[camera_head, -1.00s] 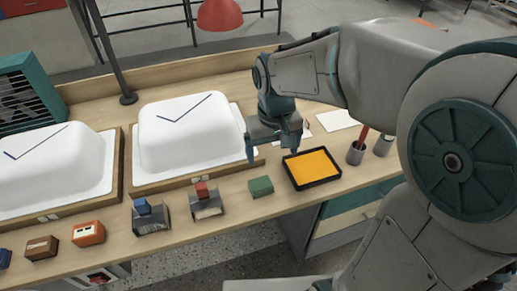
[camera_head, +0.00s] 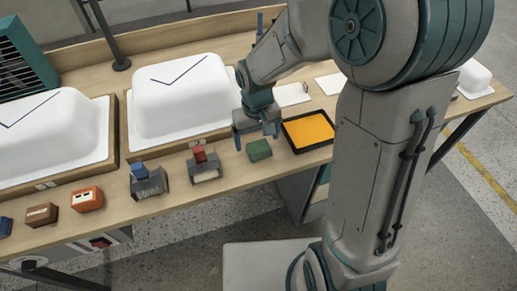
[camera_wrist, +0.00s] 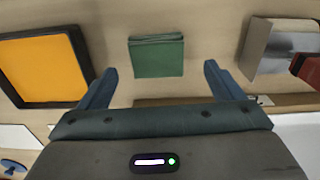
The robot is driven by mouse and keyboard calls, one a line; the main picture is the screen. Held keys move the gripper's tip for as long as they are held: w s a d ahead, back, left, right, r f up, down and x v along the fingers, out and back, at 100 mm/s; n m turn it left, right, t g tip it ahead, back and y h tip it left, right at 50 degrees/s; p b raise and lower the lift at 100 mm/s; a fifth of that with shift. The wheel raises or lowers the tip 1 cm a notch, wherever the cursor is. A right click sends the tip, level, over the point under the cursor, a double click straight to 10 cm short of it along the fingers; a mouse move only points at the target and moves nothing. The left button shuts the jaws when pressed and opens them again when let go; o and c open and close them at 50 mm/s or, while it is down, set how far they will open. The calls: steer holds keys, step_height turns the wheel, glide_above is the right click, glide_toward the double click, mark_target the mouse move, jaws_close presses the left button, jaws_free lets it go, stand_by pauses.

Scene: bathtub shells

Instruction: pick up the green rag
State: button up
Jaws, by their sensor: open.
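The green rag (camera_head: 259,150) is a small folded block lying flat on the wooden bench, just left of the black tray with the orange surface. In the wrist view the rag (camera_wrist: 157,56) lies ahead of and between the two fingers, with bare bench around it. My gripper (camera_head: 257,141) is open and empty, just above and behind the rag. In the wrist view my gripper (camera_wrist: 158,82) has its fingers spread wider than the rag. I see no contact with it.
The black tray (camera_head: 332,146) with its orange surface is close to the rag's right. A grey block with a red top (camera_head: 204,166) stands to its left. A white tub shell (camera_head: 180,95) is behind left. Bare bench lies between these and the rag.

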mark_target(258, 144)
step_height(258, 144, down, 4)
steer(key=shift+w+d+f, duration=0.1)
steer(key=shift+w, duration=0.05)
steer(key=c, duration=1.1)
steer(key=shift+o, duration=0.2)
steer(key=shift+r, duration=0.2)
step_height(258, 144, up, 4)
steer(key=shift+r, duration=0.1)
steer(key=w+d+r, duration=0.3)
steer(key=d+r, duration=0.3)
steer(key=d, duration=0.5)
steer(key=shift+d+r, duration=0.2)
steer(key=shift+r, duration=0.15)
steer(key=shift+o, duration=0.4)
